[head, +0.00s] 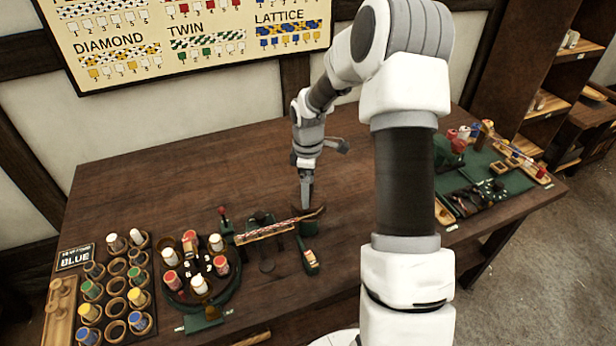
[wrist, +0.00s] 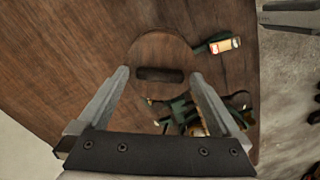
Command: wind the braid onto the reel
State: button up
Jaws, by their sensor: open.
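The braid (head: 266,231), striped red and white, runs from the green braiding stand to a green stand just below my gripper. A brown wooden part at that stand, which looks like the reel (head: 316,214), is partly hidden by my gripper (head: 306,204). In the wrist view the reel shows as a round wooden disc (wrist: 165,48) with a dark slot across it. My gripper is open in the wrist view (wrist: 158,75), its fingers on either side of the disc's lower part. I cannot tell whether they touch it. The braid is not clear in the wrist view.
A round stand with several bobbins (head: 199,285) and a rack of bobbins (head: 117,288) stand at the left. A green mat with tools (head: 480,191) is at the right. The table's back left is clear.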

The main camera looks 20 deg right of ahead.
notch_tip(320, 180, up, 17)
jog(key=shift+r, duration=0.2)
dwell(0.6)
jog(key=s+a+r+m+t+h, duration=0.1)
jog(key=s+a+r+m, duration=0.3)
jog(key=s, duration=0.3)
jog(key=s+a+r+m+t, duration=0.2)
jog(key=s+a+r, duration=0.1)
jog(key=s+r, duration=0.35)
jog(key=s+a+f+m+t+y, duration=0.1)
jog(key=s+m, duration=0.5)
jog(key=s, duration=0.6)
jog(key=shift+s+a+f+t, duration=0.2)
jog(key=shift+a+f+t, duration=0.25)
jog(key=shift+a+t, duration=0.45)
jog(key=shift+w+a, duration=0.1)
